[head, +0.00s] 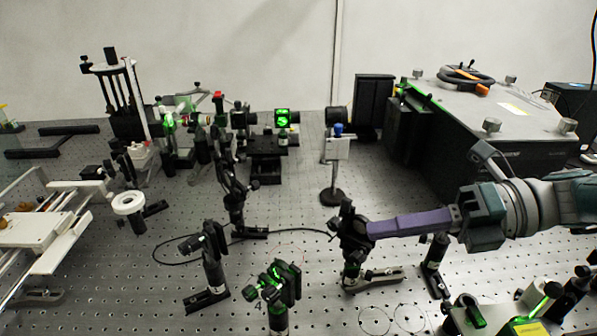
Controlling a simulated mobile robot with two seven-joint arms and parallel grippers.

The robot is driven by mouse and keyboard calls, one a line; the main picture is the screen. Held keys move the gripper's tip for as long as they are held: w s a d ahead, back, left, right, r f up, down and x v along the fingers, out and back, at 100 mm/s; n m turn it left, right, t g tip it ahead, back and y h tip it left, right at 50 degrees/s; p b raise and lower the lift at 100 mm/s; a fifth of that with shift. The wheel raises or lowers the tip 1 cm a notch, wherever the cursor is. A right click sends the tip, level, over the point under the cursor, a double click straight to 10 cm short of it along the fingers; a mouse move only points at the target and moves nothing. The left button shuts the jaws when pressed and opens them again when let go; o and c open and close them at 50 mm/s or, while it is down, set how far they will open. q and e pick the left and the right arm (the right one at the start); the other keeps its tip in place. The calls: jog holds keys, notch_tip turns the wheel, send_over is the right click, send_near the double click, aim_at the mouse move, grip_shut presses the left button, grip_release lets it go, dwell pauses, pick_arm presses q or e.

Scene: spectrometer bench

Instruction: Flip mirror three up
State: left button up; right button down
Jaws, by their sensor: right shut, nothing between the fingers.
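One mount (351,232) stands right of centre. My right gripper (372,230) reaches in from the right with long purple fingers, shut and empty. Its tips are at the right side of that mount; I cannot tell if they touch it. Other mounts stand at front left (208,243), at front centre with green light on it (284,283), and further back (235,190). My left gripper is not in view.
A large dark box with a pale top (490,110) fills the back right. A white railed stage (45,232) lies at the left. A black cable (180,258) loops on the bench (290,220). A post with a white plate (335,150) stands behind my gripper.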

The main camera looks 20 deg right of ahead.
jog(key=d, duration=0.2)
jog(key=s+d+b, duration=0.1)
jog(key=d, duration=0.1)
jog(key=shift+s, duration=0.2)
